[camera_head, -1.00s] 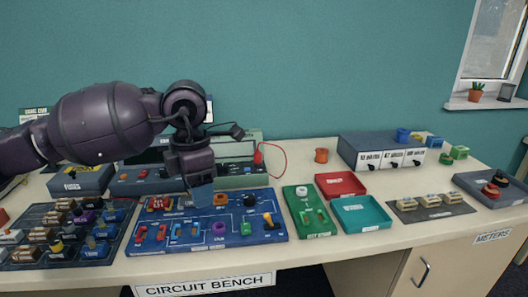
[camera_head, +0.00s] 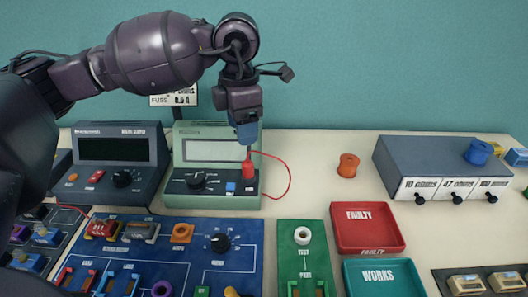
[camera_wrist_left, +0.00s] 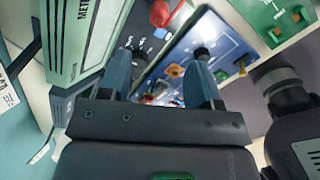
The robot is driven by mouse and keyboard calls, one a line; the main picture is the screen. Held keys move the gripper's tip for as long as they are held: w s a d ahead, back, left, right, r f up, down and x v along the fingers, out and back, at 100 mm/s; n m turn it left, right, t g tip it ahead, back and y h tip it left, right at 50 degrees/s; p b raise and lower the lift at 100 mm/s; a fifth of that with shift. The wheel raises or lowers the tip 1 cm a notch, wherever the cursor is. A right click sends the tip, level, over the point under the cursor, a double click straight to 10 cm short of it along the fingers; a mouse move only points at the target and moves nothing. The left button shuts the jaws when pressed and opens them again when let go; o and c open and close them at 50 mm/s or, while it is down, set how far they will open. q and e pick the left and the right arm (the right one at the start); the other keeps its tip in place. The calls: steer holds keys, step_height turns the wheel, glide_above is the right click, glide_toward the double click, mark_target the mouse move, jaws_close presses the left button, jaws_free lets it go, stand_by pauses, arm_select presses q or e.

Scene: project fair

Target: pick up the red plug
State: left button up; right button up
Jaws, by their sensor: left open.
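The red plug (camera_head: 248,163) stands upright at the front right of the green meter (camera_head: 215,165), with a red lead running from it. My left gripper (camera_head: 247,140) is right above the plug in the head view, pointing down, its fingertips close to the plug's top. In the left wrist view the two fingers of the left gripper (camera_wrist_left: 168,60) stand apart with nothing held between them. A red rounded part (camera_wrist_left: 160,12) shows beyond the fingertips there, perhaps the plug. My right gripper is not in view.
A dark power supply (camera_head: 120,160) stands left of the meter. The blue circuit board (camera_head: 240,268) and green test board (camera_head: 302,260) lie in front. Red (camera_head: 366,227) and teal (camera_head: 383,278) trays, an orange spool (camera_head: 348,165) and a resistor box (camera_head: 430,160) are to the right.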

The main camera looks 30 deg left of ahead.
mark_target(247, 160)
arm_select(q)
steer(key=shift+w, duration=0.35)
steer(key=shift+w+f, duration=0.1)
steer(key=f, duration=0.4)
steer(key=shift+s+f+b, duration=0.15)
steer(key=shift+s+b, duration=0.05)
steer(key=shift+b, duration=0.2)
steer(key=shift+f, duration=0.75)
steer(key=f, duration=0.2)
steer(key=f+b, duration=0.1)
steer(key=f, duration=0.1)
steer(key=shift+w+d+f, duration=0.1)
steer(key=shift+d+f, duration=0.05)
steer(key=shift+d, duration=0.05)
steer(key=shift+f, duration=0.2)
steer(key=shift+c, duration=0.6)
steer(key=c, duration=0.9)
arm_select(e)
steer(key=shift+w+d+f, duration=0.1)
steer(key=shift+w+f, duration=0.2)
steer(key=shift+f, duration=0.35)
arm_select(q)
steer(key=shift+r, duration=0.15)
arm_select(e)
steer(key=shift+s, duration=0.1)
